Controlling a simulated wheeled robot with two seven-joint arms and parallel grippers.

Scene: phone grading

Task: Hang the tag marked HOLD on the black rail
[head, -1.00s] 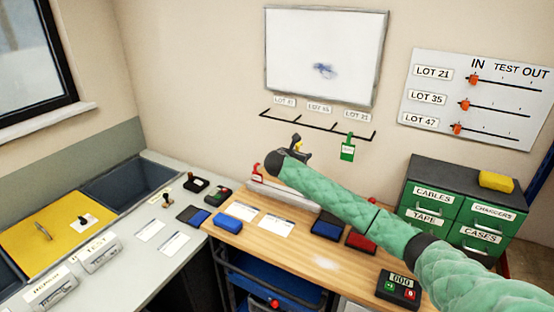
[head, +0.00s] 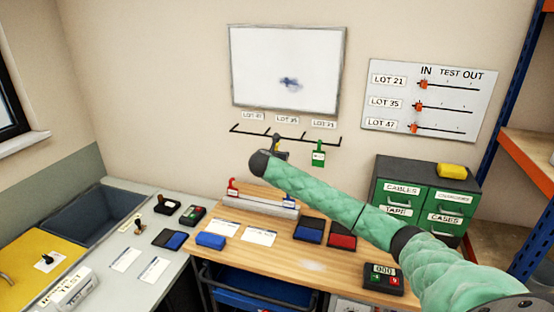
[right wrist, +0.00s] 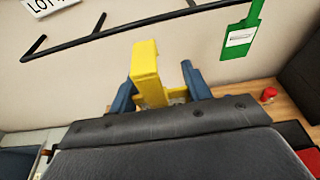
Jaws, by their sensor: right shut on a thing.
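The black rail (head: 285,136) runs along the wall under the whiteboard, with short pegs; it also crosses the top of the right wrist view (right wrist: 120,27). A green tag (head: 318,155) hangs near its right end and shows in the wrist view (right wrist: 241,35). My right gripper (right wrist: 158,88) is shut on a yellow tag (right wrist: 146,62), with its fingers on either side. In the picture the yellow tag sits just below the rail, with a gap between them. No lettering is readable on it. In the head view my forearm mostly hides the right gripper (head: 280,152). My left gripper is out of view.
Below the rail, a pale rack (head: 265,200) with a red piece (head: 233,187) stands on the wooden bench (head: 260,262). Dark blue and red trays lie in front. Green drawers (head: 425,200) stand at the right. The wall around the rail's left part is clear.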

